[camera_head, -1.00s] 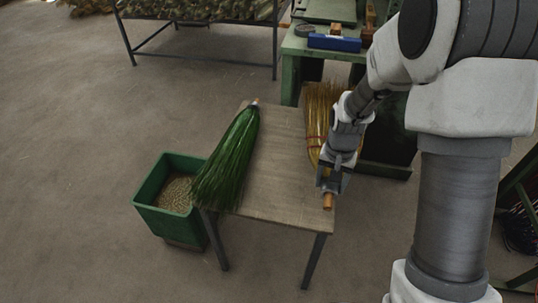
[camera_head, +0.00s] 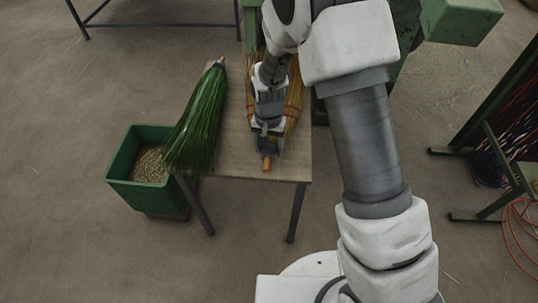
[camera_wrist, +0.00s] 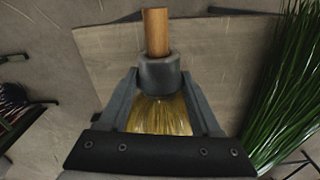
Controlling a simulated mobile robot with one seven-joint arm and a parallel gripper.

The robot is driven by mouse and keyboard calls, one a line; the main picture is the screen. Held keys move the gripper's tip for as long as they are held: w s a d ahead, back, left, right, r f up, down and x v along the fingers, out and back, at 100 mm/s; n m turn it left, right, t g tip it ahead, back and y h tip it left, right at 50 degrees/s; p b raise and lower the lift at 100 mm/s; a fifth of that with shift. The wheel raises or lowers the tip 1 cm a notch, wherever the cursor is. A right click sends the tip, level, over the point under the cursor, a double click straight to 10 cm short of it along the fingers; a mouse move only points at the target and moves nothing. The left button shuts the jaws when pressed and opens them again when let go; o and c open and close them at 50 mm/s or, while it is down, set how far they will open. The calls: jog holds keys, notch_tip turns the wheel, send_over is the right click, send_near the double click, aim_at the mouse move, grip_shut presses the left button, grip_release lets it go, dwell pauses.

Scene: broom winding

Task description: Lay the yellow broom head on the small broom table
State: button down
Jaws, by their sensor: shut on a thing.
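The yellow broom head (camera_head: 293,98) is over the right part of the small broom table (camera_head: 236,148) in the head view, bristles pointing to the back. Its orange-brown handle stub (camera_head: 267,163) points to the table's front edge. My gripper (camera_head: 267,146) is shut on it near the stub. In the wrist view, my gripper's fingers (camera_wrist: 159,85) flank its dark collar (camera_wrist: 159,72), with the stub (camera_wrist: 156,32) beyond and yellow bristles (camera_wrist: 160,117) below. My arm hides part of the bristles. I cannot tell whether the broom head touches the tabletop.
A green broom head (camera_head: 198,122) lies along the table's left side, overhanging the front left. A green bin (camera_head: 122,165) with grainy contents stands left of the table. Green machinery (camera_head: 460,18) is at the back right, and a dark rack (camera_head: 495,120) at the right.

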jog(key=shift+f+b, duration=0.55)
jog(key=shift+f, duration=1.4)
jog(key=shift+c, duration=0.4)
grip_release()
